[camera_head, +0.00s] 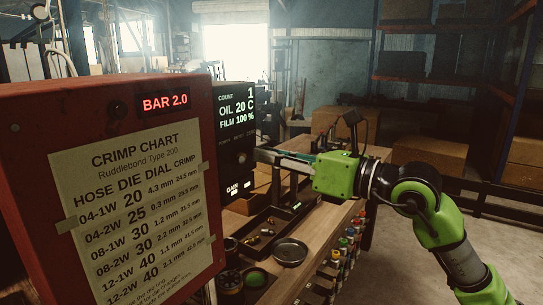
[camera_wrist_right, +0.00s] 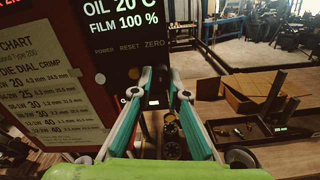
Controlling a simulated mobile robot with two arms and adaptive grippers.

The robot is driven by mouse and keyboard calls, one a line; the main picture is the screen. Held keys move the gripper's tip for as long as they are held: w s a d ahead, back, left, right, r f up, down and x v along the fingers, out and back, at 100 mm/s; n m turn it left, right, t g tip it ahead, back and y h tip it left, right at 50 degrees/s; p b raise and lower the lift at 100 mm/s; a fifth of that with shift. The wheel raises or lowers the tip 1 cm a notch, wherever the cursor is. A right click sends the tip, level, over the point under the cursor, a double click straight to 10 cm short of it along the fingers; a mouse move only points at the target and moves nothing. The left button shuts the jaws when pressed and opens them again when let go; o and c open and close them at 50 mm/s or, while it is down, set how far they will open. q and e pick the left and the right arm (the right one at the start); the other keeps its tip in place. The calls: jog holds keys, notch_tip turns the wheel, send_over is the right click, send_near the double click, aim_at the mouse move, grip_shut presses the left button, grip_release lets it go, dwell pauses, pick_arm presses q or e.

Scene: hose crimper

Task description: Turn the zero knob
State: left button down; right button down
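The black control panel (camera_head: 238,135) stands at the right side of the red machine. The small round zero knob (camera_head: 242,157) sits on its face, low on the right. In the right wrist view the ZERO label shows on the panel (camera_wrist_right: 110,60), just above my fingertips. My right gripper (camera_head: 258,153) reaches in from the right, its fingertips at the panel's right edge. In the wrist view its green fingers (camera_wrist_right: 161,78) stand apart, with a dark area between the tips; contact with the knob cannot be told. My left gripper is not in view.
The red machine (camera_head: 30,130) with a crimp chart (camera_head: 135,210) fills the left. Below my right gripper, a wooden bench (camera_head: 315,245) holds a dark tray of small fittings (camera_head: 262,236), a round metal dish (camera_head: 290,252) and an open cardboard box (camera_wrist_right: 240,95).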

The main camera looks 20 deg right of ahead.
jog(key=shift+d+n+b, duration=0.1)
jog(key=shift+n+b, duration=4.25)
jog(key=shift+n, duration=0.45)
jog(key=c, duration=2)
grip_release()
jog(key=shift+o, duration=0.2)
